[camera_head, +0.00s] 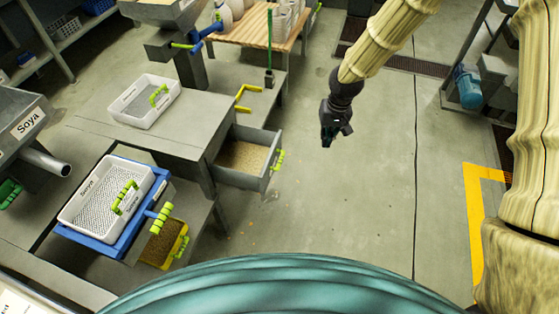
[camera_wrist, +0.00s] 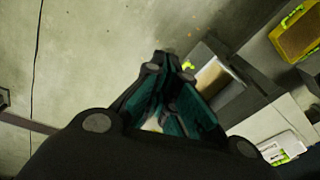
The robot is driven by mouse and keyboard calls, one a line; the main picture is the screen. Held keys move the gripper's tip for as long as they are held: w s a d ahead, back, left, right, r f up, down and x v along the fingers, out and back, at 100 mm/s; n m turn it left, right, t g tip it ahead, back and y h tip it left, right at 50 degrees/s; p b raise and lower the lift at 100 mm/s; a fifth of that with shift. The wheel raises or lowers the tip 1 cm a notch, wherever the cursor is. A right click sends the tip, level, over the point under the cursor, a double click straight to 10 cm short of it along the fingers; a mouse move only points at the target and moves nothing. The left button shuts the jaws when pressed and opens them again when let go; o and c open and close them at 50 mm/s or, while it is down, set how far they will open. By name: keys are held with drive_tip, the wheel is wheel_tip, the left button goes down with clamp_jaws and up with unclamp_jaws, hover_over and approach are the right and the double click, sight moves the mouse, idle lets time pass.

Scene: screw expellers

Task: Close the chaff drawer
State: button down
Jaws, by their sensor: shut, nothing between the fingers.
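An open grey drawer (camera_head: 270,171) with brown, grainy contents is pulled out from under the grey bench, in the middle of the head view. A bright green handle (camera_head: 279,160) is on its front face. No label is readable on it. The drawer also shows in the wrist view (camera_wrist: 238,73), right of the fingers. My gripper (camera_head: 328,141) is shut and empty, in the air to the right of the drawer and apart from its handle. In the wrist view my gripper's fingers (camera_wrist: 170,68) meet at the middle.
A white sieve tray (camera_head: 146,101) sits on the bench. A blue-framed tray (camera_head: 115,249) and a yellow bin (camera_head: 180,246) with green handles are at lower left. The floor right of the drawer is clear.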

drive_tip(key=w+a+f+m+t+y+b, duration=0.1)
drive_tip(key=a+f+t+y+b, duration=0.15)
drive_tip(key=f+b, duration=0.45)
drive_tip(key=w+a+f+m+t+y+b, duration=0.1)
drive_tip(key=a+f+m+y+b, duration=0.15)
drive_tip(key=f+b, duration=0.35)
drive_tip(key=m+t+y+b, duration=0.2)
drive_tip(key=m+t+b, duration=0.85)
drive_tip(key=b, duration=2.55)
approach(277, 144)
drive_tip(key=w+n+t, duration=0.1)
drive_tip(key=w+t, duration=0.1)
drive_tip(key=shift+w+a+f, duration=0.1)
drive_tip(key=shift+w+a, duration=0.15)
drive_tip(key=shift+a, duration=0.35)
drive_tip(key=shift+w+a, duration=0.25)
drive_tip(key=shift+a, duration=0.4)
